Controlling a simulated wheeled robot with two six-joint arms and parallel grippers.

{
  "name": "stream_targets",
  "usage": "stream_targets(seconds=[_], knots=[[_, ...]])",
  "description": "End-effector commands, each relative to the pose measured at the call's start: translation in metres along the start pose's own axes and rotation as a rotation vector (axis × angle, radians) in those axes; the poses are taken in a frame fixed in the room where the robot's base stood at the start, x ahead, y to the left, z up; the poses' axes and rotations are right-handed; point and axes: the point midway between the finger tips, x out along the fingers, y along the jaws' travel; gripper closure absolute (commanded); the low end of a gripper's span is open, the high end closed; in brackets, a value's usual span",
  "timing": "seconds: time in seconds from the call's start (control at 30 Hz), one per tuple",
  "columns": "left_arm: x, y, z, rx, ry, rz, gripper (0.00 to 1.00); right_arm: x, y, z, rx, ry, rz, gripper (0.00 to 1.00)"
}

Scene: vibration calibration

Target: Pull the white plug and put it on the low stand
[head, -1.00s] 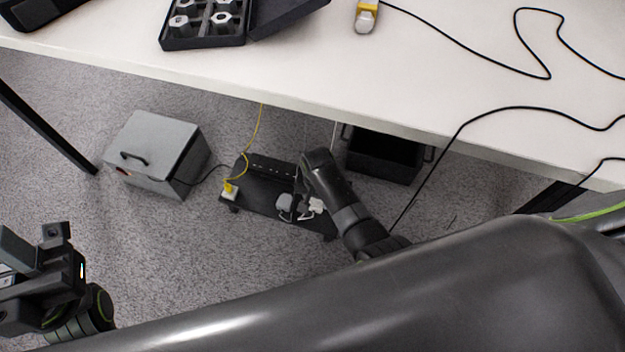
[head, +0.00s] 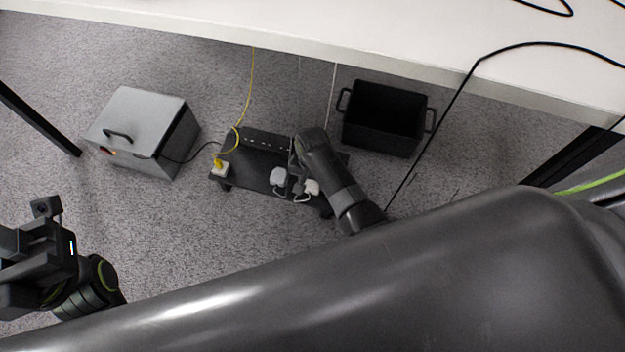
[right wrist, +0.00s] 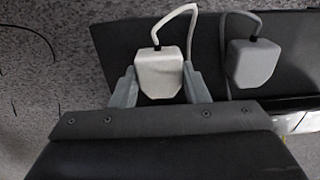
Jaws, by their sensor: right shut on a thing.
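The white plug (head: 311,187) is at the front right of a low black stand (head: 246,169) on the floor. In the right wrist view the white plug (right wrist: 160,72) sits between the two fingers of my right gripper (right wrist: 160,88), which is shut on it. Its white cord loops up from its far end. In the head view my right gripper (head: 298,178) reaches down, partly hidden by its own wrist. A greyer plug (head: 278,178) is beside it, and also shows in the right wrist view (right wrist: 251,62). My left gripper (head: 25,265) is at the left edge, away from the stand.
A yellow plug (head: 218,167) with a yellow cord is at the stand's left end. A grey box (head: 135,120) stands to the left, and an open black bin (head: 383,118) to the right. The white table edge (head: 400,70) overhangs behind. Carpet in front is clear.

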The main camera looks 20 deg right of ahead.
Motion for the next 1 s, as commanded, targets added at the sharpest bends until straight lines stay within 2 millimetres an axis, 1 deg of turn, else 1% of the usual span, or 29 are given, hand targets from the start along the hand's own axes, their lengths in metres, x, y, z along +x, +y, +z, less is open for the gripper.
stream_targets(seconds=[0.27, 0.8, 0.83, 1.0], knots=[[-0.0001, -0.0003, 0.0002, 0.0, -0.004, -0.001, 0.58, 0.0, -0.0002, 0.0, 0.0, 0.0, 0.0, 0.81], [-0.0027, 0.0004, 0.0003, -0.005, -0.006, 0.013, 0.58, 0.0077, -0.0002, -0.0003, 0.0, 0.0, 0.0, 0.81], [-0.0025, 0.0004, 0.0003, -0.005, -0.006, 0.013, 0.58, 0.0073, -0.0003, -0.0003, 0.0, 0.0, -0.001, 0.55], [-0.0024, 0.0004, 0.0003, -0.005, -0.006, 0.013, 0.58, 0.0072, -0.0002, -0.0003, 0.0, 0.0, 0.0, 0.33]])
